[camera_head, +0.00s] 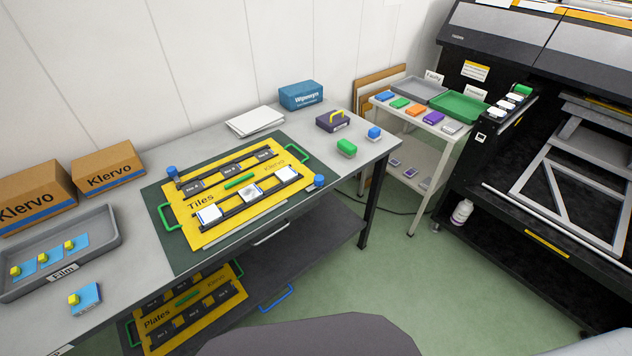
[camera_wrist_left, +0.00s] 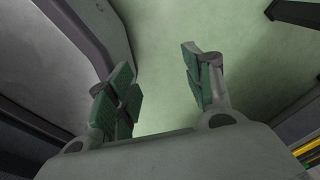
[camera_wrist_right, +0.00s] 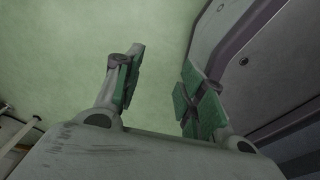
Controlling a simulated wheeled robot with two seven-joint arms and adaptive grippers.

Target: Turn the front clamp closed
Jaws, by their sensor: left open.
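The yellow "Tiles" plate (camera_head: 190,238) lies on a dark green mat on the table, with white tiles and labelled dark slots between dark rails. One clamp with a blue knob (camera_head: 319,180) sits at the plate's right front edge. Another blue-knobbed clamp (camera_head: 171,171) stands at the plate's back left corner. Whether either clamp is turned closed is too small to tell. My left gripper (camera_wrist_left: 158,60) is open and empty over green floor in the left wrist view. My right gripper (camera_wrist_right: 162,57) is open and empty over the floor. Neither gripper shows in the head view.
A grey film tray (camera_head: 110,238) and cardboard boxes (camera_head: 108,170) stand at left. A green block (camera_head: 346,148), blue block (camera_head: 374,133) and purple case (camera_head: 333,121) sit at the table's right end. A "Plates" board (camera_head: 236,295) lies on the lower shelf. A large printer stands at right.

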